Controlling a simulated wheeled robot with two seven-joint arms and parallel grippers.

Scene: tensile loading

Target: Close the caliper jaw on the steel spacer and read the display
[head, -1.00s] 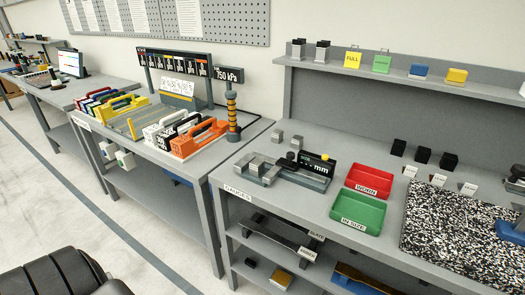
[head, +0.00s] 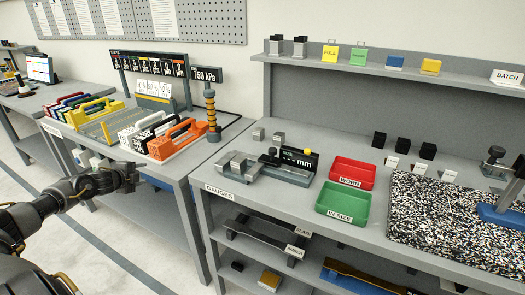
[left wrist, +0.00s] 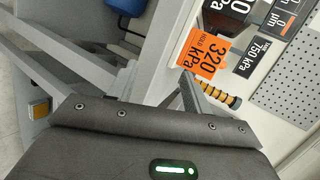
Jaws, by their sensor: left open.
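The caliper (head: 285,173) is a grey bench fixture lying near the front left of the gauges bench. Its dark display (head: 299,159) shows "mm"; I cannot read any number. A silver block (head: 238,163) sits at its left end by the jaws; I cannot tell whether it is the steel spacer or whether the jaw touches it. Two small steel cubes (head: 258,134) stand behind the caliper. My left gripper (head: 131,176) is open and empty, in front of the neighbouring bench, well left of the caliper. My right gripper is out of view.
A red "WORN" tray (head: 353,164) and green "IN SIZE" tray (head: 334,214) stand right of the caliper. A speckled slab (head: 430,215) with a blue tool lies farther right. Orange (head: 175,143) and other coloured carriers fill the left bench. A shelf runs along the back.

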